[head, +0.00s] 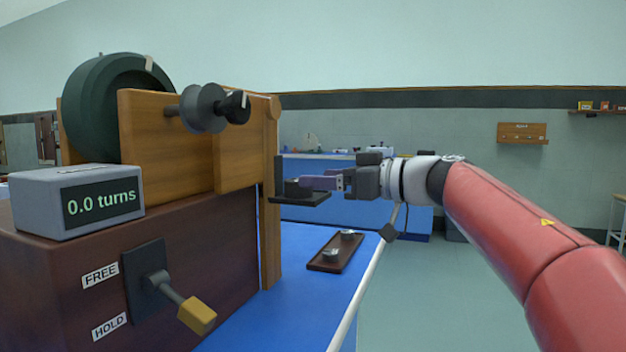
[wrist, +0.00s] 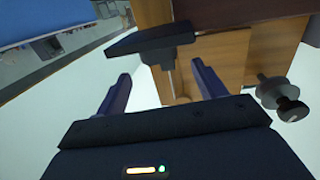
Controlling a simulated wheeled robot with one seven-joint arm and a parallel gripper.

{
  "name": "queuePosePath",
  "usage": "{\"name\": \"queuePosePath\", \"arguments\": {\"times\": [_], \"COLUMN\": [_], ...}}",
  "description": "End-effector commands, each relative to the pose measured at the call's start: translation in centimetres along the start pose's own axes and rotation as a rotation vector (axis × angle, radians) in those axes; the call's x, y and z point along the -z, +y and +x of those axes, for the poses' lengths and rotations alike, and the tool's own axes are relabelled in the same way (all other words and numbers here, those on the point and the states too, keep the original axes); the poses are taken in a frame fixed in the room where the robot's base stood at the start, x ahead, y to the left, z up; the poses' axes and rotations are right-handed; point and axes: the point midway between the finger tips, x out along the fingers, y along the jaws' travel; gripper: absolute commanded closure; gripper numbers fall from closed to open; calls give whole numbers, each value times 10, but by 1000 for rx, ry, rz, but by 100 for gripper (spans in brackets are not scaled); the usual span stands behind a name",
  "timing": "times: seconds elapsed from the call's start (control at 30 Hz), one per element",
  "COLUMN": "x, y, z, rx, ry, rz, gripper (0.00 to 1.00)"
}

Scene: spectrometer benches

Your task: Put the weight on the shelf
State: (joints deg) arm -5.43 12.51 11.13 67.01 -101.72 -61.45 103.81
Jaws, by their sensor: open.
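The shelf (head: 315,200) is a small black ledge with an upright back plate, beside the wooden post in the head view. A short dark weight (head: 297,187) stands on it, apparently resting on its surface. My gripper (head: 316,183) is at shelf height, just to the right of the weight, with its purple fingers reaching over the ledge. In the wrist view my gripper (wrist: 163,76) is open, its fingers apart. The dark weight (wrist: 168,60) shows between and beyond the fingertips, against the shelf slab (wrist: 140,39). Whether a finger touches the weight cannot be told.
The wooden apparatus (head: 190,145) with a dark wheel (head: 110,105) and a "0.0 turns" display (head: 100,205) stands left. A yellow-tipped lever (head: 195,314) juts out near HOLD. A brown tray (head: 322,266) with small metal pieces lies below on the blue bench top (head: 285,310). Open floor lies right.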

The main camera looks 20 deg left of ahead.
Motion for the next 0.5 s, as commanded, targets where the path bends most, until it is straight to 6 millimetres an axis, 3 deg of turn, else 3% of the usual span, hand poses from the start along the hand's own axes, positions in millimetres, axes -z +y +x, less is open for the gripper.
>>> {"name": "queuePosePath", "arguments": {"times": [0.1,0.3,0.5], "x": [1,1,0], "y": [1,0,0], "z": [-29,-67,-86], "rx": [-6,-4,-1], "ry": [0,1,0], "rz": [1,0,0], "gripper": [30,30,30]}}
